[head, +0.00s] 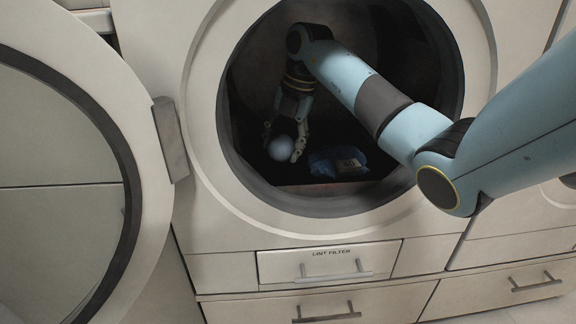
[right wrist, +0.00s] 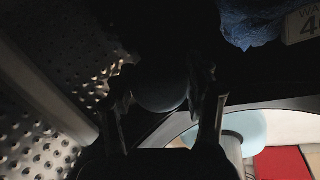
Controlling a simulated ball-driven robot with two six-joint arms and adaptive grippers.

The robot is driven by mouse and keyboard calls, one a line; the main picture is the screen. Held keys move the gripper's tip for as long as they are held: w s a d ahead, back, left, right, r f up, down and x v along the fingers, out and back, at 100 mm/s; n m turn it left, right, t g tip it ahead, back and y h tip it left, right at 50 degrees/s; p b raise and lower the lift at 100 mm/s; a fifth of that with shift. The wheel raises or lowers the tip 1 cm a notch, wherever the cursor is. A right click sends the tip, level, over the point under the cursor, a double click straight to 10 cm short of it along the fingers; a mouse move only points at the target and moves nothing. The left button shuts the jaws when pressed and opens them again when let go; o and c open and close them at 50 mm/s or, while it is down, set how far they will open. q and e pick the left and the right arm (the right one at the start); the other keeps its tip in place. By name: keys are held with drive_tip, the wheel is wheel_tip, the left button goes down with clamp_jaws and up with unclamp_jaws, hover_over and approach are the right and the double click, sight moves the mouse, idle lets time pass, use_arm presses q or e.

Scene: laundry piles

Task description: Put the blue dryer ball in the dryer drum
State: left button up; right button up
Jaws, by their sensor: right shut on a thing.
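The dryer drum (head: 250,70) is open, and my right arm reaches in through its round opening. My right gripper (head: 284,146) is inside the drum, low and left of centre, pointing down. It is shut on the blue dryer ball (head: 283,149), which looks pale blue in the dim light. In the right wrist view the ball (right wrist: 160,92) sits between the two fingers, dark and partly shaded. I cannot tell whether the ball touches the drum floor. My left gripper is not in view.
A blue cloth bundle (head: 322,164) with a white tag (head: 351,163) lies in the drum, right of the ball. The dryer door (head: 150,190) stands open at the left. The lint filter drawer (head: 330,262) is below the opening, shut.

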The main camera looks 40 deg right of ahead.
sight(283, 179)
drive_tip(key=shift+s+b+x, duration=0.2)
drive_tip(key=shift+b+x, duration=0.1)
drive_tip(key=shift+x, duration=0.8)
wheel_tip(283, 179, down, 3)
drive_tip(key=shift+d+f+b, duration=0.1)
drive_tip(key=shift+b, duration=0.55)
drive_tip(key=shift+f, duration=0.35)
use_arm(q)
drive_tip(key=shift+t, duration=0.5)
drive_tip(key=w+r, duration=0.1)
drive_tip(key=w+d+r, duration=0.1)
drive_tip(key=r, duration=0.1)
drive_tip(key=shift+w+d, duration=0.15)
use_arm(e)
drive_tip(key=shift+r, duration=0.1)
drive_tip(key=o, duration=1.1)
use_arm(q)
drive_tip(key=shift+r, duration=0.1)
